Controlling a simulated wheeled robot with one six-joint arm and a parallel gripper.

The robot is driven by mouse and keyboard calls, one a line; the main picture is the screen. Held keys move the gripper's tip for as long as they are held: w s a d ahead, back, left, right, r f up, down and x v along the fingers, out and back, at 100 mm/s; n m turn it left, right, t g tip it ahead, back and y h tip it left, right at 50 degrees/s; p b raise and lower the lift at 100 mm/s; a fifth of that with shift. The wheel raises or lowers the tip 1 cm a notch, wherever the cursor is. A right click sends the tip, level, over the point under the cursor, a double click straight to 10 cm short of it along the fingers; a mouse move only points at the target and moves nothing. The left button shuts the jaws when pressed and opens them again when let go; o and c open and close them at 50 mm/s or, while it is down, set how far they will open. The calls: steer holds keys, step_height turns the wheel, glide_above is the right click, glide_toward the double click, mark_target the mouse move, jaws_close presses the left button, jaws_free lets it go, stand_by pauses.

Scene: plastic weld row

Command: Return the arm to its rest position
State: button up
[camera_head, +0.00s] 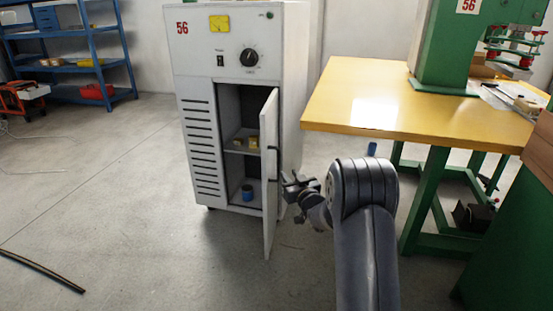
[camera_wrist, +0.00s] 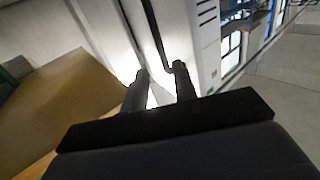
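My arm (camera_head: 365,220) reaches forward from the bottom of the head view. My gripper (camera_head: 290,187) is just right of the open door (camera_head: 270,175) of the grey cabinet (camera_head: 240,45) marked 56. In the wrist view my gripper (camera_wrist: 160,72) shows two dark fingers apart, with nothing clearly held between them. The door's dark handle (camera_wrist: 153,30) runs down toward the fingers; I cannot tell whether they touch it. The door stands swung outward, showing a shelf with small yellowish items (camera_head: 247,140) and a blue container (camera_head: 247,192) below.
A yellow-topped table (camera_head: 340,95) with green legs stands close on the right, bearing a green machine (camera_head: 445,45). A green and brown block fills the right edge. Blue shelving (camera_head: 75,62) is at the back left.

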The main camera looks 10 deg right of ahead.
mark_target(279, 162)
steer(key=shift+b+x, duration=1.3)
steer(key=shift+x, duration=4)
steer(key=shift+s, duration=0.1)
